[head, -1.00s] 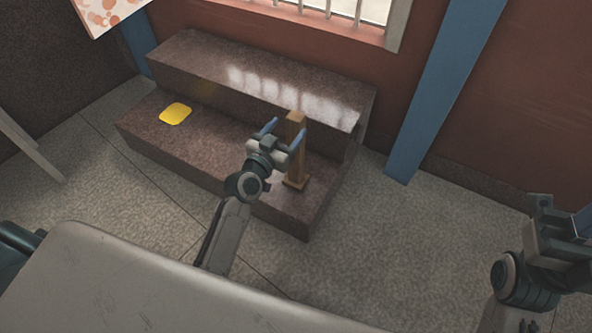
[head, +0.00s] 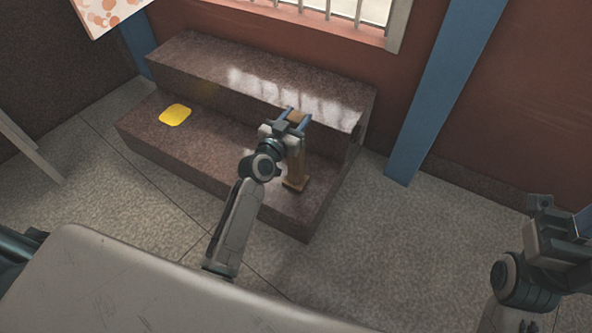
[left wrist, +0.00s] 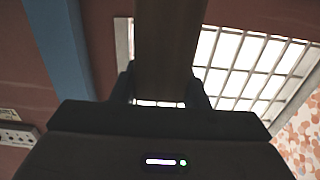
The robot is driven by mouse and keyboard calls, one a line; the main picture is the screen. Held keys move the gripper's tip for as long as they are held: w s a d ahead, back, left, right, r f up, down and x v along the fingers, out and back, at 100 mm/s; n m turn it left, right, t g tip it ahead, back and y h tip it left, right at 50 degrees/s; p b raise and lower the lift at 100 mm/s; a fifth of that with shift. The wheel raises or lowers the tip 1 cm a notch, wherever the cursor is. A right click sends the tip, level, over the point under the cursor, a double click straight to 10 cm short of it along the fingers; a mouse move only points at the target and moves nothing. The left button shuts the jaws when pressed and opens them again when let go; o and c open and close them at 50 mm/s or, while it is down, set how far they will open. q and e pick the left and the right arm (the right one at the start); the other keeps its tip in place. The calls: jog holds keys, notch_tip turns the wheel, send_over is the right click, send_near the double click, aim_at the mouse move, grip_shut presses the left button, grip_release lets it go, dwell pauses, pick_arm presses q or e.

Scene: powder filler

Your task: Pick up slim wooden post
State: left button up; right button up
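The slim wooden post (head: 298,170) stands upright on the lower step of the brown stone steps, its wider base on the step near the right end. My left gripper (head: 298,114) is at the post's upper part, one finger on each side, and looks shut on it. In the left wrist view the post (left wrist: 168,45) rises between the two dark fingers (left wrist: 163,90), with little or no gap at its sides.
The brown stone steps (head: 190,150) stand against the red wall, with the higher step behind the post. A yellow flat object (head: 175,114) lies on the lower step at left. A blue pillar (head: 440,95) stands to the right. Grey floor (head: 385,240) is clear in front.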

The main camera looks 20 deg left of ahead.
pick_arm(q)
grip_shut()
jog(key=shift+r, duration=0.1)
